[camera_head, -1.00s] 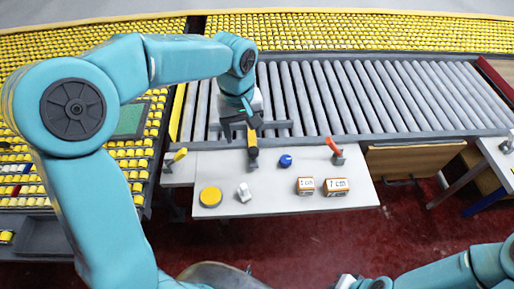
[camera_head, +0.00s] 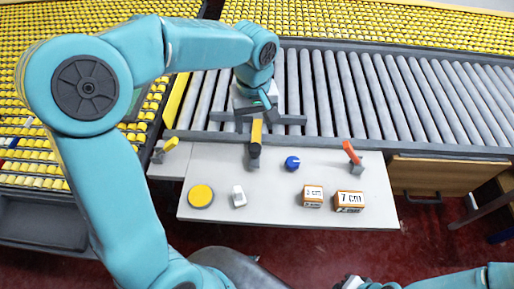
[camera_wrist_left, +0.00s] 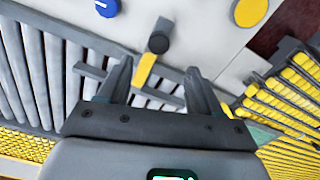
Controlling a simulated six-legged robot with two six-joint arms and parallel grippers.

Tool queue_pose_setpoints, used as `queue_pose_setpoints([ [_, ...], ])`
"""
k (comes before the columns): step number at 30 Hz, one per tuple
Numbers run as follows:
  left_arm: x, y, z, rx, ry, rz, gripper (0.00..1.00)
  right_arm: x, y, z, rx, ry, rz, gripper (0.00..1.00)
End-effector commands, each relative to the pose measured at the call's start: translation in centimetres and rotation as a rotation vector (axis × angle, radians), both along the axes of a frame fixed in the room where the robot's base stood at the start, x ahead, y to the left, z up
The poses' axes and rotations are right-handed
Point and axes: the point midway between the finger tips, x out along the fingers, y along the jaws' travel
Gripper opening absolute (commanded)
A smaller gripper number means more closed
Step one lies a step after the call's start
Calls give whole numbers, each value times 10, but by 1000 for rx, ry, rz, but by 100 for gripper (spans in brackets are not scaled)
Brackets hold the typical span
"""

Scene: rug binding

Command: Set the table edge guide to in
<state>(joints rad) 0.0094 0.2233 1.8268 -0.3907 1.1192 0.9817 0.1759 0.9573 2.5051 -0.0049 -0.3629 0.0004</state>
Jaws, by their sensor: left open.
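A lever with a yellow handle (camera_head: 256,132) on a dark round base (camera_head: 254,155) stands at the far edge of the white table (camera_head: 270,202). No label shows whether it belongs to the edge guide. My left gripper (camera_head: 258,108) is above the rollers beside the handle's far end, its fingers partly hidden by my wrist. In the left wrist view its fingers (camera_wrist_left: 157,68) are open and apart, with the yellow handle (camera_wrist_left: 147,68) appearing between the tips. Contact cannot be told. Only part of my right arm shows, at the bottom right.
A smaller yellow lever (camera_head: 170,146) is at the left, a red lever (camera_head: 351,152) at the right. A blue knob (camera_head: 292,163), yellow disc (camera_head: 201,195), white block (camera_head: 239,197) and two labelled boxes (camera_head: 313,196) (camera_head: 349,201) are on the table. Grey rollers (camera_head: 400,105) lie behind.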

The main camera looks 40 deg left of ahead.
Motion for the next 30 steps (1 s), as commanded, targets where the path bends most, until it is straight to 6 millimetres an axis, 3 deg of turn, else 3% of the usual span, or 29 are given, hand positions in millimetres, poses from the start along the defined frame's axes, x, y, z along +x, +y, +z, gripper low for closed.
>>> queue_pose_setpoints([
  [1,-2,0,-15,0,7,0,65,0,0,-1,0,0,0,0],
  [9,-1,-1,-78,-1,6,-1,65,0,0,-3,0,0,0,0],
  [15,2,-1,-109,1,4,-2,65,0,0,-3,0,0,0,0],
  [28,5,-1,-120,0,0,-1,65,0,0,-3,0,0,0,0],
  [30,5,-1,-120,0,0,-1,42,0,0,-3,0,0,0,0],
])
